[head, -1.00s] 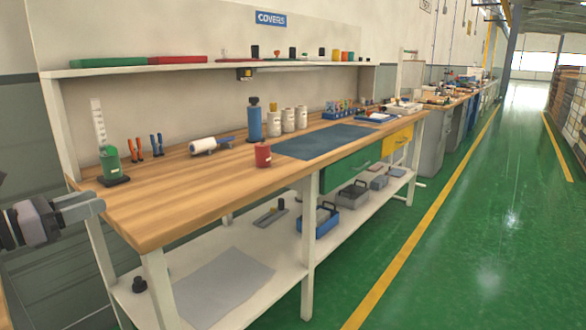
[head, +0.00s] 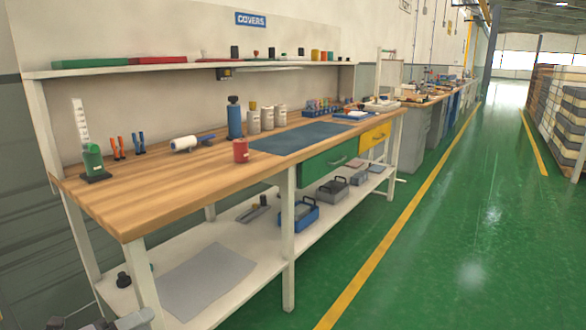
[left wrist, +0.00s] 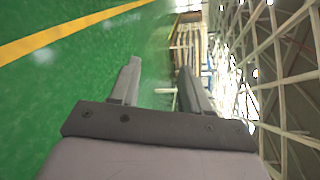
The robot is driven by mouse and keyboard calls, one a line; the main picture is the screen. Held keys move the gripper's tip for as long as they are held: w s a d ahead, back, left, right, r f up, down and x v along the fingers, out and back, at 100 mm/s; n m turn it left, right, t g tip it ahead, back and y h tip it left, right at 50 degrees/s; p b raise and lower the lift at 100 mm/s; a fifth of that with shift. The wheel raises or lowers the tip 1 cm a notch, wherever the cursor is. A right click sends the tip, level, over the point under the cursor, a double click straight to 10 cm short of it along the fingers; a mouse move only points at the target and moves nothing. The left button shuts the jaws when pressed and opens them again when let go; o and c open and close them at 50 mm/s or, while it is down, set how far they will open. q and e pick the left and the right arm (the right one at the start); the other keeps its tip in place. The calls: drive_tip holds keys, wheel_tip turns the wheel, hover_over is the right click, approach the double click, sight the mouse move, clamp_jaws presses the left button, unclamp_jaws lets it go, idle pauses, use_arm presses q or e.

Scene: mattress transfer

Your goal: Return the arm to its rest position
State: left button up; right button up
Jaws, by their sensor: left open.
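My left gripper (left wrist: 158,85) is open and empty in the left wrist view, its two fingers apart over green floor and a blurred background. In the head view part of my left gripper (head: 128,320) shows at the bottom left corner, low in front of the workbench's near end; most of it is cut off by the picture edge. My right gripper is not in view.
A long wooden workbench (head: 150,203) with a lower shelf (head: 240,240) stands on the left. On it are a red can (head: 240,151), a blue bottle (head: 234,122) and a dark mat (head: 300,138). The green floor (head: 450,230) on the right is clear.

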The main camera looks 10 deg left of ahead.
use_arm(q)
drive_tip(key=s+d+f+n+g+y, duration=0.2)
drive_tip(key=s+d+f+n, duration=0.6)
drive_tip(key=n, duration=0.4)
drive_tip(key=s+d+f+n+g+y, duration=0.2)
drive_tip(key=s+d+f+n, duration=0.55)
drive_tip(key=d+n, duration=0.4)
wheel_tip(320, 180, up, 11)
drive_tip(key=s+a+n+p, duration=0.1)
drive_tip(key=s+a+p, duration=0.1)
drive_tip(key=p, duration=1.1)
drive_tip(key=shift+a+r, duration=0.2)
drive_tip(key=shift+a, duration=0.25)
